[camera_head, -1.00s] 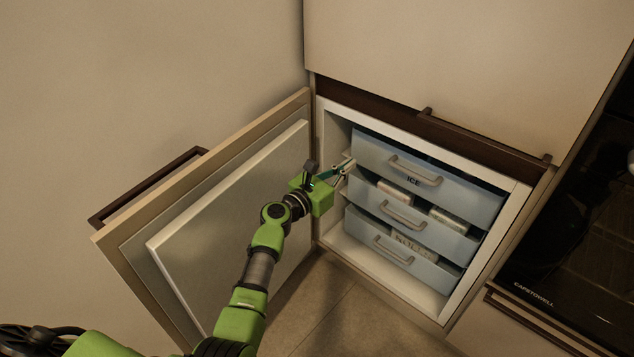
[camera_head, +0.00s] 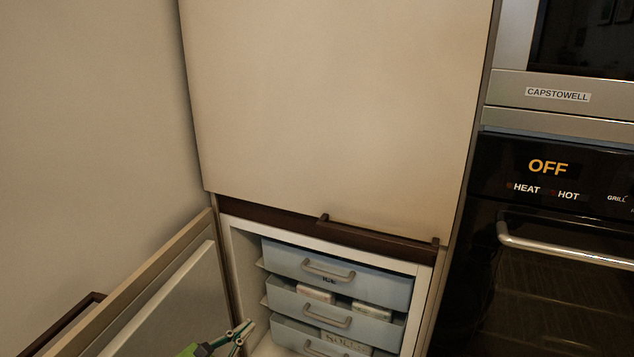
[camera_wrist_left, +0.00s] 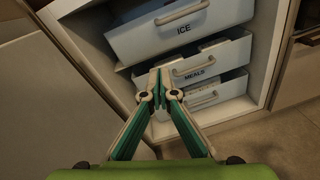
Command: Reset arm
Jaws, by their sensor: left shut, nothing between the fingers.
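My left gripper (camera_head: 243,330) shows at the bottom of the head view, in front of the left side of the open freezer (camera_head: 243,262). It is shut and empty. In the left wrist view the fingers (camera_wrist_left: 158,82) meet at their tips, in front of the drawers; I cannot tell whether they touch anything. The blue drawers are the ICE drawer (camera_head: 380,286), the middle MEALS drawer (camera_head: 283,298) and a bottom drawer (camera_head: 290,335). Most of my left arm is below the head view. My right gripper is in neither view.
The freezer door (camera_head: 160,305) stands open at the left, with its dark handle (camera_head: 65,325) outward. A closed cabinet panel (camera_head: 335,110) is above the freezer. An oven (camera_head: 550,230) reading OFF, with a bar handle (camera_head: 565,253), stands at the right. Floor (camera_wrist_left: 265,145) shows in the wrist view.

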